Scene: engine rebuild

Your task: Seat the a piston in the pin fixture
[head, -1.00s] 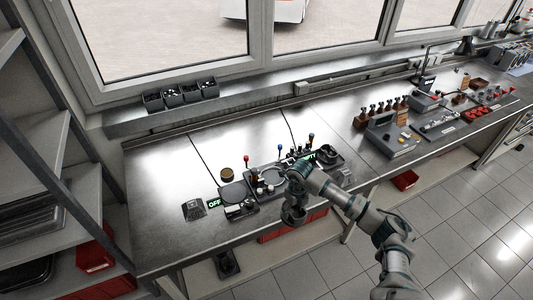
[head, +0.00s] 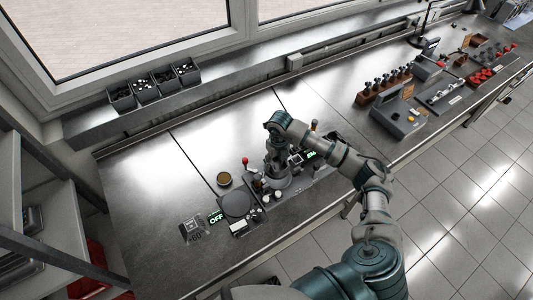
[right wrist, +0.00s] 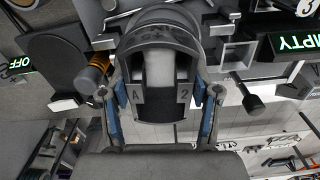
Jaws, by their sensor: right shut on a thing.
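My right gripper (head: 275,168) reaches down over the small equipment group on the bench. In the right wrist view its two fingers with blue pads (right wrist: 158,85) are shut on the sides of the piston (right wrist: 160,104), a dark grey, rounded part marked "A" and "2". In the head view the piston is mostly hidden by my wrist. A grey fixture (head: 279,183) stands directly under and around the gripper; I cannot tell whether the piston touches it. My left gripper is not in view.
A dark round plate (head: 236,203) and a green "OFF" sign (head: 216,218) lie left of the fixture. A red-topped lever (head: 245,162) and a brown round cup (head: 224,179) stand close by. Dark bins (head: 145,91) line the back ledge.

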